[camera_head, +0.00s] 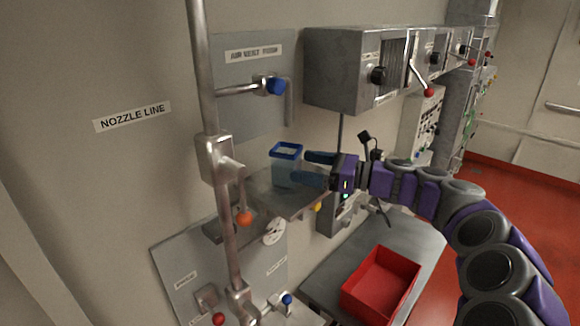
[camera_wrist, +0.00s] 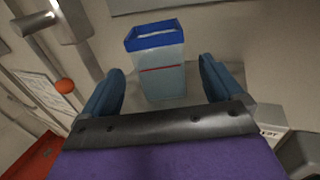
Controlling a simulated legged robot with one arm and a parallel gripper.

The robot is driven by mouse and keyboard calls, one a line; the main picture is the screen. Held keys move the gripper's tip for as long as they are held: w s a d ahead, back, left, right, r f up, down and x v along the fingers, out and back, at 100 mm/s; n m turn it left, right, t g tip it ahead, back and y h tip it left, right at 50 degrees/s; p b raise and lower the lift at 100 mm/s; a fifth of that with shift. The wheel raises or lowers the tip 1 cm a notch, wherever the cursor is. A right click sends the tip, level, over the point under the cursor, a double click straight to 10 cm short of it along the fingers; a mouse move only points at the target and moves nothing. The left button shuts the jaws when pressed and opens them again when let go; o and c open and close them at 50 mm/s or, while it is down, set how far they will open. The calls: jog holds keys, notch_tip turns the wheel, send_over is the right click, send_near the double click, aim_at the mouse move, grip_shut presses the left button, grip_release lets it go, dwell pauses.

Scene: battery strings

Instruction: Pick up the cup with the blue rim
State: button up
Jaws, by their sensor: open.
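The cup with the blue rim (camera_head: 286,166) stands upright on a small grey shelf (camera_head: 262,192) by the wall. Its body is pale blue-grey and squarish. In the wrist view the cup (camera_wrist: 160,70) shows a red line around its body and sits ahead of my gripper, between the lines of the two fingers. My gripper (camera_head: 313,168) is open, its blue fingers level with the cup on its right side. In the wrist view the fingers of my gripper (camera_wrist: 160,88) are spread wide, with nothing held. I cannot tell whether a finger touches the cup.
A vertical pipe (camera_head: 208,100) with an orange-knobbed lever (camera_head: 244,217) stands left of the shelf. A blue-knobbed valve (camera_head: 275,86) is above the cup. A grey box (camera_head: 343,70) juts from the wall at upper right. A red bin (camera_head: 381,284) sits on a lower grey table (camera_head: 425,243).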

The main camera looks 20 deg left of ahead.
aim_at(299, 163)
jog(key=a, duration=0.3)
jog(key=shift+a+f, duration=0.15)
jog(key=shift+a, duration=0.2)
jog(key=shift+d+r+p, duration=0.1)
jog(key=shift+r+p, duration=0.25)
jog(key=shift+p, duration=0.1)
